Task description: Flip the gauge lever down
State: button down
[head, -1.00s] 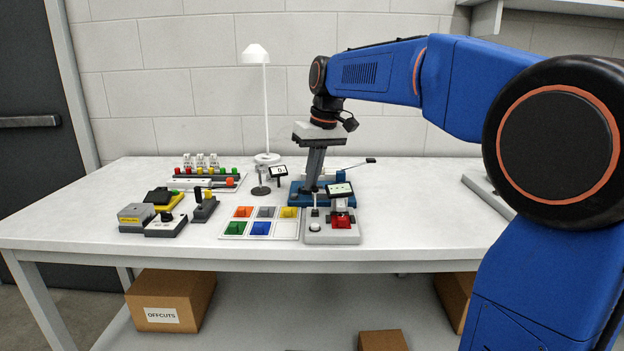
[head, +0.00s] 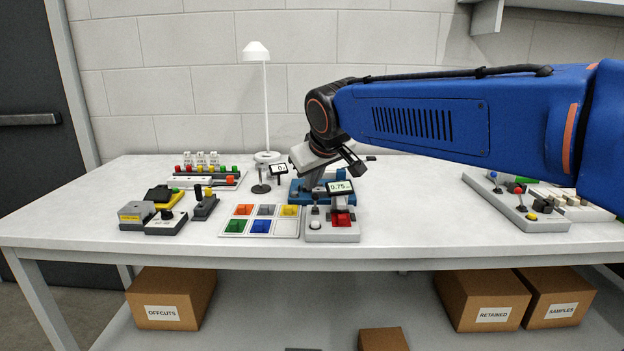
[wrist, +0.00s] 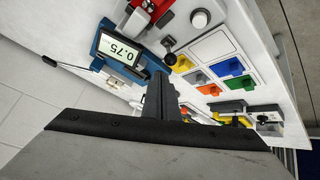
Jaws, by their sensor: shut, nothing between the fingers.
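The blue gauge base (head: 297,192) stands mid-table, partly hidden behind my gripper. A thin lever with a dark tip (head: 371,158) sticks out to its right; in the wrist view its dark tip (wrist: 47,62) shows at the left. A display reading 0.75 (head: 340,187) stands at the front; it also shows in the wrist view (wrist: 119,50). A short upright lever with a dark knob (wrist: 168,43) stands beside it. My gripper (head: 312,188) is tilted over the blue base, shut and empty; its fingers (wrist: 163,88) also show in the wrist view. Contact is unclear.
A red block (head: 342,219) and white button (head: 315,225) sit on a grey base in front. A tray of coloured blocks (head: 260,237) lies to the left. A lamp (head: 266,100) and small display (head: 279,169) stand behind.

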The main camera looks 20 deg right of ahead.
jog(key=shift+r, duration=0.15)
jog(key=shift+r, duration=0.65)
jog(key=a+v, duration=0.2)
jog(key=v, duration=0.7)
jog(key=shift+r, duration=0.2)
dwell(0.4)
dwell(0.4)
